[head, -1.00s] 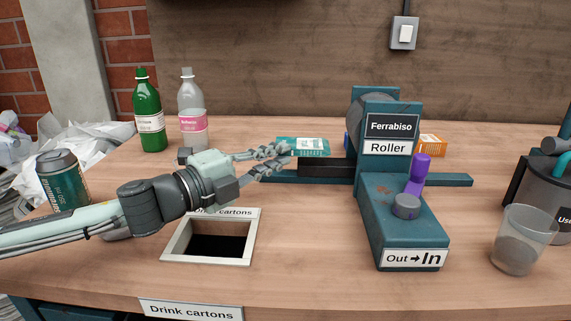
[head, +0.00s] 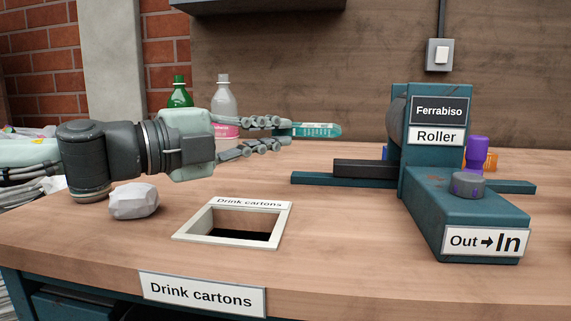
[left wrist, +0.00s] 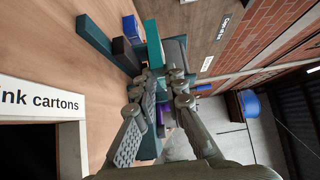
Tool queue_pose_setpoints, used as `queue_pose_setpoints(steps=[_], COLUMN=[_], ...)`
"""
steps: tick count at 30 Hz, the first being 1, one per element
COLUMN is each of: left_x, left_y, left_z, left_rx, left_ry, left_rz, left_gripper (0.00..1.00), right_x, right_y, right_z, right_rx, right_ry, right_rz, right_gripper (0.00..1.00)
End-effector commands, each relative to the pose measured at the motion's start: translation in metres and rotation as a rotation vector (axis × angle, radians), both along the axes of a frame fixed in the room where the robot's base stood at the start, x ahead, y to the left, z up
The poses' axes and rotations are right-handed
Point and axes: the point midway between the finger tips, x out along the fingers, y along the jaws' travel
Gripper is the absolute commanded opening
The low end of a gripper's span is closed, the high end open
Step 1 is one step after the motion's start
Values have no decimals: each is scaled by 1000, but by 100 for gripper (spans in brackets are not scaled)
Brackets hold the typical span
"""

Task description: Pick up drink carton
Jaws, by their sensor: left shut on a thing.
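The teal and white drink carton (head: 318,130) is held in the fingertips of my left gripper (head: 282,135), raised above the table against the brown wall. Its near end is hidden between the fingers. In the left wrist view the teal carton (left wrist: 153,45) sticks out past the fingertips of my left gripper (left wrist: 158,82). A white-framed square opening (head: 185,236) labelled "Drink cartons" is in the table, in front of and below the gripper. My right gripper is not in view.
The teal roller machine (head: 428,205) stands right of the gripper, with a low bar reaching left. A green bottle (head: 180,95) and a pink-labelled bottle (head: 223,98) stand behind my arm. A white crumpled lump (head: 133,201) lies left of the opening.

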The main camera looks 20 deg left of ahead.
Motion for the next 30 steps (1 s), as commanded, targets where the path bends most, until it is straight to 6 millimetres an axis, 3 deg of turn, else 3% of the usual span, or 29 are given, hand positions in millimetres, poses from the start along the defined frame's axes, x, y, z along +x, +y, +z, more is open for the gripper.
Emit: queue_pose_setpoints(steps=[1,2,7,30], left_x=[-5,-9,-26,-30], left_y=[4,6,15,16], left_z=[-5,-3,9,12], left_rx=[4,3,2,-2], left_ry=[-6,-6,-3,0], left_rz=[7,8,5,2], left_gripper=[0,0,0,0], right_x=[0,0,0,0], right_y=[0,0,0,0], right_z=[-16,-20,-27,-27], right_rx=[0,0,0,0], right_ry=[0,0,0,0], right_rz=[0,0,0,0], right_gripper=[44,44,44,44])
